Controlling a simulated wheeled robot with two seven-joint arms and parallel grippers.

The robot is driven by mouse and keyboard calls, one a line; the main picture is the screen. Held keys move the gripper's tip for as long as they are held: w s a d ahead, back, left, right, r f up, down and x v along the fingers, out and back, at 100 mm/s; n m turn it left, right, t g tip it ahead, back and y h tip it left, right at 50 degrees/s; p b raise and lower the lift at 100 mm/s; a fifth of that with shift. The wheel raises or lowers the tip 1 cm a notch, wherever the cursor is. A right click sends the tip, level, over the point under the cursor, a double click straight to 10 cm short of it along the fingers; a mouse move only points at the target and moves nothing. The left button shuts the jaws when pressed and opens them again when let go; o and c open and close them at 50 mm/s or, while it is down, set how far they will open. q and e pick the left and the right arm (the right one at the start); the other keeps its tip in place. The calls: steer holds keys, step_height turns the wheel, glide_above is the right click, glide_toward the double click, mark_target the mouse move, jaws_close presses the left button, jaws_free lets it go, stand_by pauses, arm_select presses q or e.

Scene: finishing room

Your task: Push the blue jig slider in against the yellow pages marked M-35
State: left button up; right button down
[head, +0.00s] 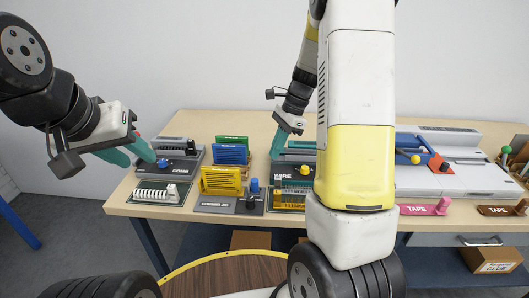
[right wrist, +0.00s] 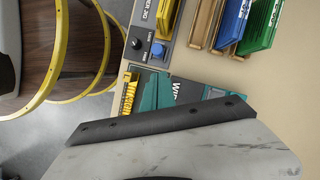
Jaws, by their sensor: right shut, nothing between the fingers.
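The blue jig slider shows as a blue knob (head: 253,186) at the right end of a grey jig (head: 215,207); it also shows in the right wrist view (right wrist: 157,49). Yellow pages (head: 221,180) stand upright on the jig, left of the knob with a gap between; I cannot read their mark. My right gripper (head: 279,147) is shut and empty, above the table behind and to the right of the slider, touching neither slider nor pages. My left gripper (head: 129,154) is open and empty near the COMB machine at the left.
Blue pages (head: 231,154) and green pages (head: 232,139) stand behind the yellow ones. The COMB machine (head: 182,164) is left of the jig, the WIRE machine (head: 304,171) right. A black knob (head: 250,204) sits in front of the slider. My right arm hides the table's middle right.

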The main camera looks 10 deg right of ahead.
steer(key=x, duration=0.9)
steer(key=shift+f, duration=0.1)
steer(key=shift+a, duration=0.1)
steer(key=shift+w+a, duration=0.2)
steer(key=shift+a, duration=0.55)
steer(key=shift+w+a, duration=0.15)
steer(key=shift+a, duration=0.55)
steer(key=s+v, duration=0.1)
steer(key=v, duration=0.9)
step_height(320, 180, up, 11)
steer(key=n+t, duration=0.3)
steer(key=n, duration=0.4)
glide_above(253, 179)
steer(key=s+d, duration=0.3)
steer(key=s, duration=0.4)
steer(key=s+r+n+t+h, duration=0.2)
steer(key=s+r+n+t, duration=0.2)
steer(key=s+n, duration=0.5)
steer(key=shift+s+a+r, duration=0.2)
steer(key=shift+s+r, duration=0.45)
steer(key=shift+s, duration=0.15)
